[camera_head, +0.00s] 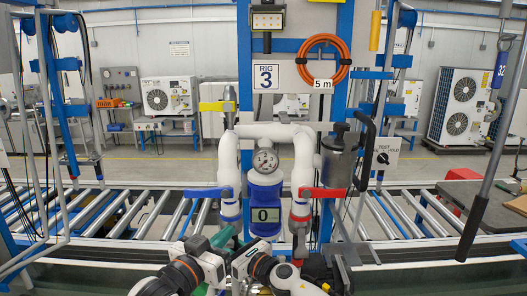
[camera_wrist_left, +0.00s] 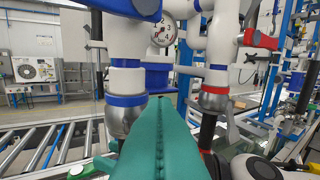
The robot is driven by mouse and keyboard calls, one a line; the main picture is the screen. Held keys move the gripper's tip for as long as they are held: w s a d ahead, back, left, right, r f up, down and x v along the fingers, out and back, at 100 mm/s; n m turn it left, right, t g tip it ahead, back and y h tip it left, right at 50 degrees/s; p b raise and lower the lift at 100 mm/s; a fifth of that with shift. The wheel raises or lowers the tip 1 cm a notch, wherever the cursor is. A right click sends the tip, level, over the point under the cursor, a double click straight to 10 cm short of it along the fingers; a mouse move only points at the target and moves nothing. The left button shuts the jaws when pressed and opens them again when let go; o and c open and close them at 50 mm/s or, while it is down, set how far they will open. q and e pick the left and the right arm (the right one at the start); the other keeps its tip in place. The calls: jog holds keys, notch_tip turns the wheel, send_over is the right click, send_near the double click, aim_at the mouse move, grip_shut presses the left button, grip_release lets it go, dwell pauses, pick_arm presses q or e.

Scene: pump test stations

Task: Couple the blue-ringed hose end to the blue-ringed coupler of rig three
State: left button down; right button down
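Rig three carries a "RIG 3" sign (camera_head: 266,77). Its left white pipe ends in a blue-ringed coupler (camera_head: 231,217), which also shows in the left wrist view (camera_wrist_left: 127,101) with a metal collar facing down. The red-ringed coupler (camera_head: 299,217) hangs to its right, with a dark hose (camera_wrist_left: 207,132) below it. My left gripper (camera_head: 222,237) has green fingers just below and beside the blue-ringed coupler. In the left wrist view its fingers (camera_wrist_left: 160,110) meet along a central seam, with nothing visible between them. I cannot make out a blue-ringed hose end.
A blue lever (camera_head: 207,192) and red lever (camera_head: 323,193) stick out sideways. A grey canister (camera_head: 339,158) stands right. Roller conveyors (camera_head: 100,212) run along both sides.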

jog(key=shift+w+r, duration=0.1)
jog(key=shift+r, duration=0.3)
